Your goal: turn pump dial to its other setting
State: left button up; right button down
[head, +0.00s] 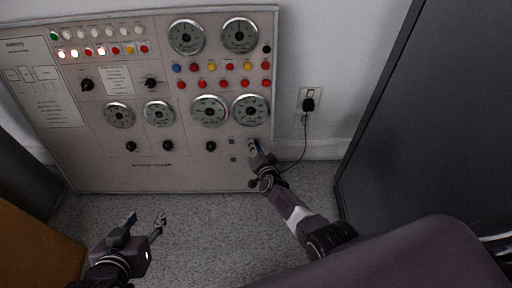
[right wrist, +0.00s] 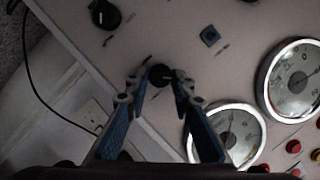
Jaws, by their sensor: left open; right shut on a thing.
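The control panel (head: 110,175) leans against the wall. My right gripper (head: 255,150) is at its lower right corner, just below a large round gauge. In the right wrist view the blue-padded fingers of my right gripper (right wrist: 158,92) are on either side of a small round black dial (right wrist: 160,72) and shut on it. A pale pointer mark shows on the dial. The head view hides this dial behind the gripper, and its label is not readable. My left gripper (head: 145,222) is open and empty above the floor, in front of the panel.
More black knobs (head: 211,146) line the panel's lower row, with gauges (head: 209,110) and coloured buttons above. A wall outlet with a black plug (head: 308,104) and cord is right of the panel. A dark cabinet (head: 430,120) stands at right. Carpet (head: 200,235) is clear.

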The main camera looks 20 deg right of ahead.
jog(key=c, duration=1.7)
grip_release()
jog(key=shift+o, duration=0.2)
jog(key=s+a+r, duration=0.1)
jog(key=s+r, duration=0.1)
jog(key=s, duration=1.4)
jog(key=shift+s, duration=0.3)
jog(key=shift+a, duration=0.1)
